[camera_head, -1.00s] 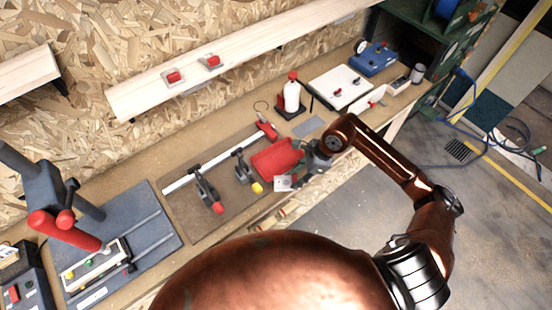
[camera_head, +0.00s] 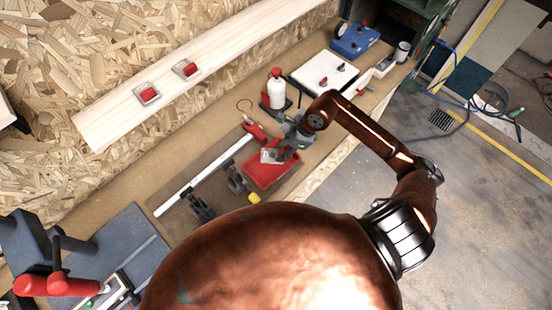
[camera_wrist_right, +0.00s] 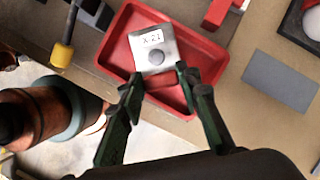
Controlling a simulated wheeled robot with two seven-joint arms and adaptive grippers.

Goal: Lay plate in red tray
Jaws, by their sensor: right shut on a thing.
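The plate (camera_wrist_right: 153,46) is a small square of grey metal with a white label reading "X-21" and a dark round spot. My right gripper (camera_wrist_right: 160,78) is shut on it, and a reddish patch shows between the fingers. The red tray (camera_wrist_right: 118,54) is a shallow rectangle on the bench. The plate is over the tray; I cannot tell if it touches the tray floor. In the head view the plate (camera_head: 271,156) and my right gripper (camera_head: 281,147) hide part of the red tray (camera_head: 268,177). My left gripper is not in view.
A flat grey sheet (camera_wrist_right: 281,80) lies beside the tray. A white bottle with a red cap (camera_head: 276,90) and a white board (camera_head: 324,74) stand farther along the bench. Black clamps (camera_head: 200,207) and a metal rail (camera_head: 205,174) lie on the other side.

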